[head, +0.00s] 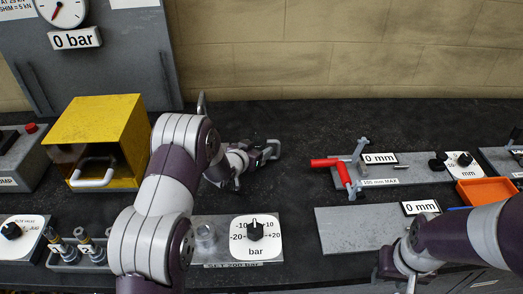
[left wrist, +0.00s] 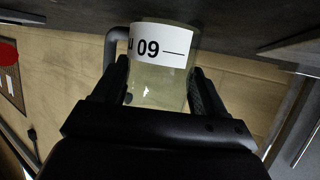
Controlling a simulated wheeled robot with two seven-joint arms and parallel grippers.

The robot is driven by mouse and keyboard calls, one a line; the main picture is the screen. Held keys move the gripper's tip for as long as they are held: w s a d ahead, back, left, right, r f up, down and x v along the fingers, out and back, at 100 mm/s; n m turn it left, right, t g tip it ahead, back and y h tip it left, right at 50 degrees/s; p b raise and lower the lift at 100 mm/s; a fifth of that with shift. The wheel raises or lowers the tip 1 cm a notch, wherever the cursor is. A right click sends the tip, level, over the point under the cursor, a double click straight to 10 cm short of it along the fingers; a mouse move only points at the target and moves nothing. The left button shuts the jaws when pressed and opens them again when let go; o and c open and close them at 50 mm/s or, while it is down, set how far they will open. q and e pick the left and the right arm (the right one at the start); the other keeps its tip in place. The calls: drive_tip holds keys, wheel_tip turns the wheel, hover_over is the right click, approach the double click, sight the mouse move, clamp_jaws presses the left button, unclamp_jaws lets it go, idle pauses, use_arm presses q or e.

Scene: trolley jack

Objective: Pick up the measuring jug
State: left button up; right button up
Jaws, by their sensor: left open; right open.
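The measuring jug (left wrist: 160,75) is see-through with a white label and stands on the dark bench. It appears upside down in the left wrist view, with a grey handle (left wrist: 109,42) at the left. My left gripper (left wrist: 163,95) is open, its black fingers on either side of the jug; contact cannot be told. In the head view my left gripper (head: 250,158) is beyond my forearm, and the jug is mostly hidden there. My right gripper (head: 408,282) is low at the bottom edge, open and away from the jug.
A yellow box (head: 100,125) with a handle stands left of my left arm. A dial panel (head: 255,230) lies in front. A red-handled clamp fixture (head: 340,170) and an orange tray (head: 485,191) are at the right. Dark bench behind the fixture is clear.

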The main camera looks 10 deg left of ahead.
use_arm(q)
drive_tip(key=shift+w+d, duration=0.15)
drive_tip(key=shift+w, duration=0.05)
drive_tip(key=shift+d, duration=0.1)
drive_tip(key=shift+c, duration=1.3)
drive_tip(key=c, duration=0.5)
drive_tip(key=shift+r, duration=0.1)
